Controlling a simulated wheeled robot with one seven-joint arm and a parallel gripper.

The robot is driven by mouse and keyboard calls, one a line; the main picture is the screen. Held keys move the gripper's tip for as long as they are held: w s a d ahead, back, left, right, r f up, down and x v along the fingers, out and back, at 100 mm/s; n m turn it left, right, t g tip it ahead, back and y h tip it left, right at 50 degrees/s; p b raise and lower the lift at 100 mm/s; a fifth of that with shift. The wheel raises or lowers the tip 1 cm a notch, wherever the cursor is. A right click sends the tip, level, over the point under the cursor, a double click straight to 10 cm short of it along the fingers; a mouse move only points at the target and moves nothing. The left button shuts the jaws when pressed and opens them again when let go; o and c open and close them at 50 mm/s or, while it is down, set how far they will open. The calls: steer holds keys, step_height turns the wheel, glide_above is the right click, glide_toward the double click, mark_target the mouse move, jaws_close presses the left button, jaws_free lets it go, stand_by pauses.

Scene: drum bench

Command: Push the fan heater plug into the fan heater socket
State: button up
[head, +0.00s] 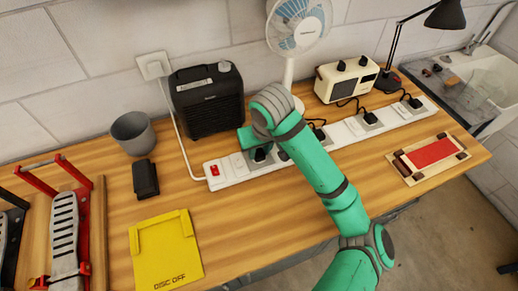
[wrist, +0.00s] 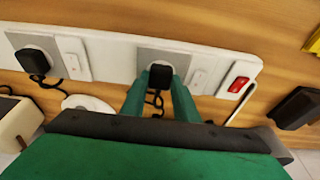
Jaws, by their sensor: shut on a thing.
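The power strip (head: 340,133) lies along the back of the bench, its red switch at the left end. My gripper (wrist: 160,88) is over the socket nearest that switch, shut on a black plug (wrist: 161,76), one green finger on each side. The plug is at the grey plate of this socket (wrist: 178,60); how deep it sits I cannot tell. Its black cord (wrist: 155,99) hangs between the fingers. In the head view the plug (head: 262,155) shows beside my gripper (head: 250,148). The black fan heater (head: 208,101) stands behind the strip's left end.
Other black plugs (head: 368,117) sit along the strip. A white fan (head: 298,25), a cream radio (head: 345,80) and a lamp (head: 446,15) stand behind. A grey cup (head: 133,133), a black block (head: 145,179) and a yellow tray (head: 166,250) are left.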

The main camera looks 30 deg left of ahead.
steer(key=o, duration=1.1)
steer(key=shift+o, duration=0.2)
steer(key=v, duration=1)
steer(key=shift+r, duration=0.35)
